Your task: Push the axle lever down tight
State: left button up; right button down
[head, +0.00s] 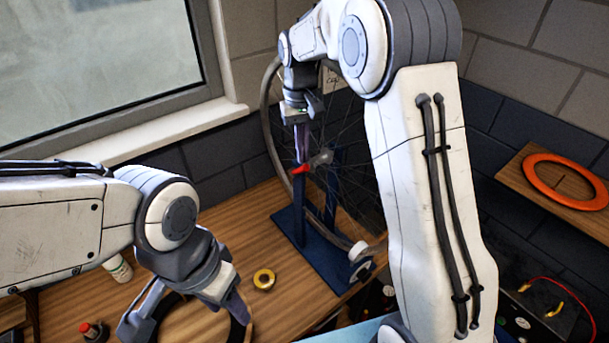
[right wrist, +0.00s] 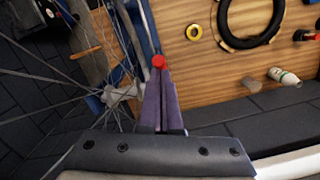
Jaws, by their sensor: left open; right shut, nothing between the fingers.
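The axle lever (head: 301,169) is red and sits at the hub (head: 321,158) of the spoked wheel (head: 268,115), which stands upright in a blue stand (head: 298,222). In the right wrist view the red end of the lever (right wrist: 159,61) shows right at my fingertips, with the hub (right wrist: 110,96) to the left. My right gripper (head: 302,158) is shut with nothing between its purple fingers (right wrist: 159,82). Its tips point down at the lever and look close to or touching it; I cannot tell which. My left gripper (head: 188,312) is open and empty above the bench, away from the wheel.
A black tyre (head: 178,300) lies under my left gripper. A yellow tape roll (head: 264,279), a white bottle (head: 118,268) and a red-topped item (head: 92,330) are on the wooden bench. An orange ring (head: 540,186) lies on a shelf at right. Bench between tape and stand is clear.

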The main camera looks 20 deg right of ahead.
aim_at(303, 169)
jog(key=shift+s+f, duration=0.1)
jog(key=shift+f, duration=0.5)
pick_arm(q)
jog(key=shift+f, duration=0.6)
pick_arm(e)
jog(key=shift+r, duration=0.1)
jog(key=shift+f+b, duration=1.5)
jog(key=shift+f, duration=0.8)
pick_arm(q)
notch_tip(303, 169, down, 2)
jog(key=shift+f, duration=0.2)
